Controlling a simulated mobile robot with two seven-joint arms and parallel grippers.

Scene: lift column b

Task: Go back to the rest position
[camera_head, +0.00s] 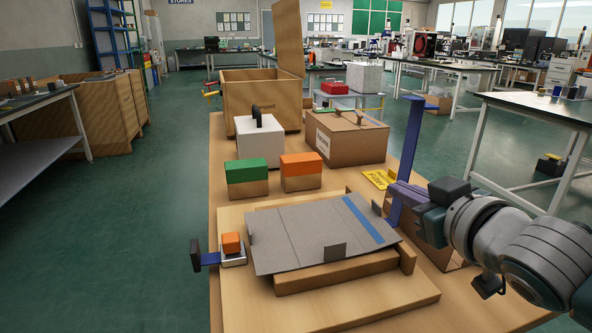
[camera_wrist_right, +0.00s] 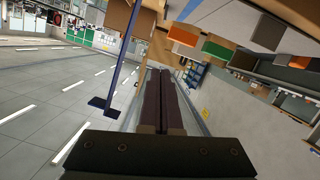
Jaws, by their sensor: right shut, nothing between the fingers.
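My right gripper (camera_head: 394,190) is at the right side of the wooden table, beside the upright blue post (camera_head: 411,135). Its purple fingers are closed together with nothing between them. In the right wrist view the two dark fingers (camera_wrist_right: 160,75) lie side by side, and the blue post also shows to their left (camera_wrist_right: 121,60). From the head view I cannot tell whether the fingers touch the post. My left gripper is in neither view.
A grey panel with a blue stripe (camera_head: 300,235) lies tilted on the wooden table (camera_head: 228,318) near the gripper. Behind it are a green-topped block (camera_head: 247,172), an orange-topped block (camera_head: 301,165), a cardboard box (camera_head: 350,142) and an open crate (camera_head: 243,92). Floor at left is clear.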

